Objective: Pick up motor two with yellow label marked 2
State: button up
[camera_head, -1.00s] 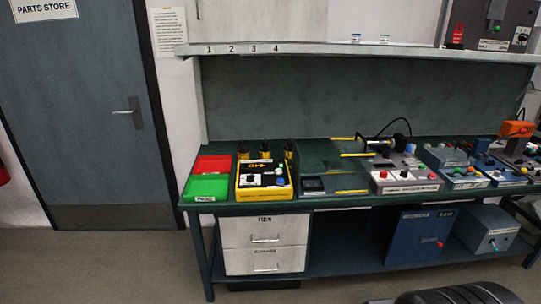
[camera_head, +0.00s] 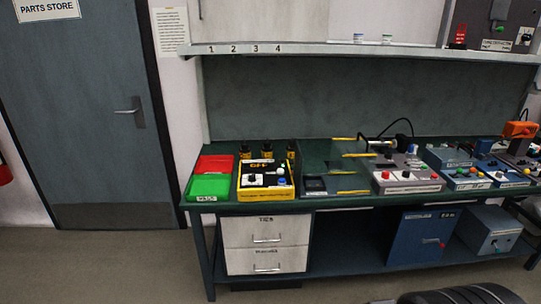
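Three small dark upright cylinders with yellow labels stand in a row at the back left of the green bench, behind the yellow box: a left one (camera_head: 245,153), a middle one (camera_head: 267,153) and a right one (camera_head: 291,151). They may be the motors. Their label marks are too small to read, so I cannot tell which is marked 2. My gripper is not in view.
A yellow-edged box (camera_head: 265,193) with a black panel stands just in front of the cylinders. Red (camera_head: 214,164) and green (camera_head: 208,186) trays lie left of it. Several grey and blue control boxes (camera_head: 406,180) fill the right side. A shelf (camera_head: 350,49) numbered 1 to 4 hangs above.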

aim_at(245, 150)
jog(key=i+j, duration=0.15)
jog(key=i, duration=0.7)
jog(key=i+j, duration=0.15)
jog(key=i, duration=0.75)
jog(key=i+j, duration=0.15)
jog(key=i, duration=0.7)
